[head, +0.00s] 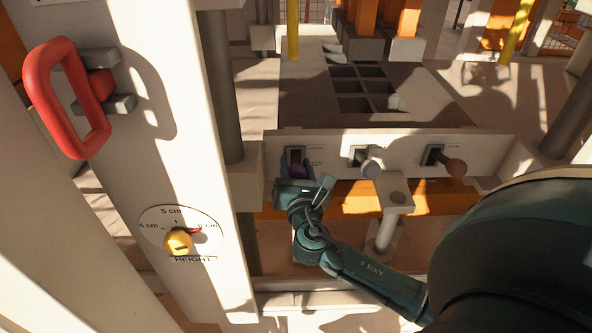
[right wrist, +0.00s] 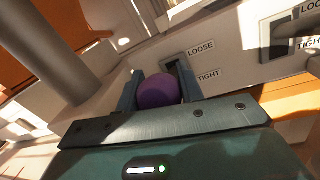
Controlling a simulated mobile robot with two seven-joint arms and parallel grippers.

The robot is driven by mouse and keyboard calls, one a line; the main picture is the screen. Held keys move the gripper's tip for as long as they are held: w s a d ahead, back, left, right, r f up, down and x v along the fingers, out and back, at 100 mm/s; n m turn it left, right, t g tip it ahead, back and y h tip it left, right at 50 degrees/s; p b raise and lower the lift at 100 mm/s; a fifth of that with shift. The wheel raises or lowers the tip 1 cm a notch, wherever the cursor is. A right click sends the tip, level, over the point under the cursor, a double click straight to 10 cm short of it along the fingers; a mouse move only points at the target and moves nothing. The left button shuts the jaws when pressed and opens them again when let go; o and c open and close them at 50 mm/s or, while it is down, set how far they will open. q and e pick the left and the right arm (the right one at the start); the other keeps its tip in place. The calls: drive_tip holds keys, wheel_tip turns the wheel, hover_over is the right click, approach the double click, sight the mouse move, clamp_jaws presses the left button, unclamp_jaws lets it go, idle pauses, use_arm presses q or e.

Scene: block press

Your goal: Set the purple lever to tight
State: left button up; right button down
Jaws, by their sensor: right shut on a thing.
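The purple lever's round knob (head: 299,171) is at the left end of the pale panel (head: 330,146). It also shows in the right wrist view (right wrist: 158,92). My right gripper (head: 294,164) is shut on this knob, with one finger on each side of it. In the right wrist view the dark slot shows above the knob, beside the LOOSE label (right wrist: 201,48). The knob sits low, left of the TIGHT label (right wrist: 209,76). The lever's shaft and the slot's lower end are hidden. My left gripper is not in view.
A grey-knobbed lever (head: 371,168) and a brown-knobbed lever (head: 455,167) stand to the right on the same panel. A pale post (head: 393,196) rises in front of it. A white column with a red handle (head: 68,98) and a yellow height dial (head: 178,241) stands at left.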

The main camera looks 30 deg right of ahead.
drive_tip(key=shift+f+b, duration=0.75)
drive_tip(key=shift+b, duration=0.05)
drive_tip(key=shift+s+a+f+t+b, duration=0.15)
drive_tip(key=shift+f+t+b, duration=0.3)
drive_tip(key=shift+b, duration=0.45)
use_arm(q)
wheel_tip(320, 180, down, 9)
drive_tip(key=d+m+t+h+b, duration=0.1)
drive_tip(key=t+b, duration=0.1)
drive_tip(key=b, duration=1.5)
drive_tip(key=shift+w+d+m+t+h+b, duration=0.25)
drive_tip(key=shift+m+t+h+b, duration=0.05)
drive_tip(key=shift+b, duration=0.1)
use_arm(e)
wheel_tip(320, 180, down, 7)
drive_tip(key=t+h, duration=0.1)
drive_tip(key=t, duration=0.3)
drive_tip(key=shift+r+n+h, duration=0.15)
drive_tip(key=shift+n+h, duration=0.25)
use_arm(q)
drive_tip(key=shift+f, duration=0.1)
use_arm(e)
drive_tip(key=c, duration=0.9)
unclamp_jaws()
drive_tip(key=shift+r, duration=0.1)
